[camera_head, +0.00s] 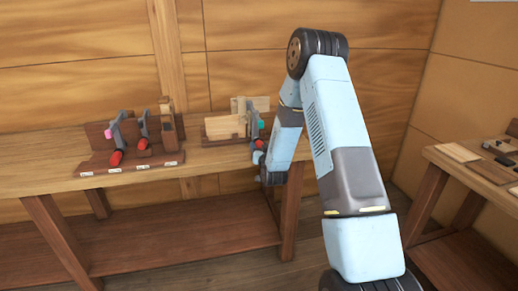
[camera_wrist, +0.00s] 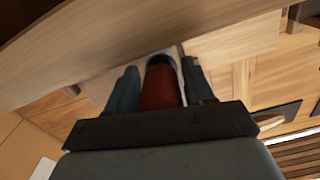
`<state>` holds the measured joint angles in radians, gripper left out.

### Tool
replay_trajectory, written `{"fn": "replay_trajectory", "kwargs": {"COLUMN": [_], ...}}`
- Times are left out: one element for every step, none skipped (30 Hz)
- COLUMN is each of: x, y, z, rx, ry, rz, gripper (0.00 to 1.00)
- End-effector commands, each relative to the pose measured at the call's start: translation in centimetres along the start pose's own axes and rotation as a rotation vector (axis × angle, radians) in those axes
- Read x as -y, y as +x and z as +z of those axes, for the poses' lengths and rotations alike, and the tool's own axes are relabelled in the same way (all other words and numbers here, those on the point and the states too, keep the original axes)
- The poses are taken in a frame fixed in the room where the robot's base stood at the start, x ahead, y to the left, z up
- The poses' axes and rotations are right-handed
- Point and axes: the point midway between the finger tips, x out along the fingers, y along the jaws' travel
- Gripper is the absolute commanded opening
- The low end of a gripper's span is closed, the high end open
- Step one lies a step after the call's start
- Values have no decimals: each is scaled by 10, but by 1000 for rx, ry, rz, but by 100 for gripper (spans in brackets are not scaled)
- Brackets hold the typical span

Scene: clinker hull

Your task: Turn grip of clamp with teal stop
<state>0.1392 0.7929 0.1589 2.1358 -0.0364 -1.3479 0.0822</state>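The clamp with the teal stop (camera_head: 261,125) is at the right end of the bench in the head view. Its red grip (camera_head: 258,144) points forward, just above my gripper (camera_head: 260,157). In the wrist view the red grip (camera_wrist: 161,86) lies lengthwise between the two fingers of my gripper (camera_wrist: 160,85), with a finger close along each side. I cannot tell whether the fingers press on it or leave thin gaps. The teal stop does not show in the wrist view, and my arm stands close to the clamp's right side.
A clamp with a pink stop (camera_head: 108,133) and a second clamp (camera_head: 143,130) stand on a labelled rack (camera_head: 130,165) to the left. Pale wood pieces (camera_head: 225,126) stand beside the teal-stop clamp. A side bench (camera_head: 475,165) with boards and tools is at right.

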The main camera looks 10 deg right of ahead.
Motion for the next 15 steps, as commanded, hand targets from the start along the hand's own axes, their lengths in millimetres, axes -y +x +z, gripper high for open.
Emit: {"fn": "replay_trajectory", "kwargs": {"x": [0,0,0,0,0,0,0,0,0,0,0,0,0,0,0], "y": [0,0,0,0,0,0,0,0,0,0,0,0,0,0,0], "z": [0,0,0,0,0,0,0,0,0,0,0,0,0,0,0], "rx": [0,0,0,0,0,0,0,0,0,0,0,0,0,0,0], "ry": [0,0,0,0,0,0,0,0,0,0,0,0,0,1,2], "rz": [0,0,0,0,0,0,0,0,0,0,0,0,0,0,0], "gripper": [47,44,40,37,34,31,28,25,21,18,15,12,12,12,12]}}
